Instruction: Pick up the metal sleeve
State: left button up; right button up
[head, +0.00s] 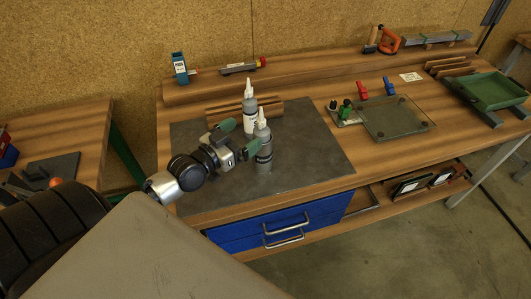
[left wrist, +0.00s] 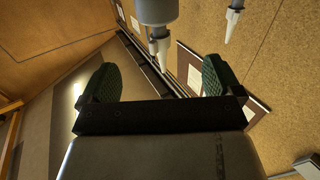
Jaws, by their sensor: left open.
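I cannot single out a metal sleeve for certain. A grey bottle (head: 264,148) with a pale nozzle stands upright on the dark mat (head: 315,155); its lower part looks metallic. My right gripper is not in view.
Blue drawers (head: 250,232) are below. The mat's right part is clear.

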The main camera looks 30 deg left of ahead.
aim_at(262, 152)
pick_arm(q)
notch_tip(262, 152, down, 8)
jog(key=b, duration=0.1)
jog(key=x, duration=0.7)
jog(key=shift+w+p, duration=0.3)
jog(key=shift+p, duration=0.15)
jog(key=shift+s+r, duration=0.1)
jog(key=shift+r, duration=0.05)
jog(key=c, duration=1.2)
jog(key=shift+r, duration=0.1)
jog(key=shift+c, duration=0.6)
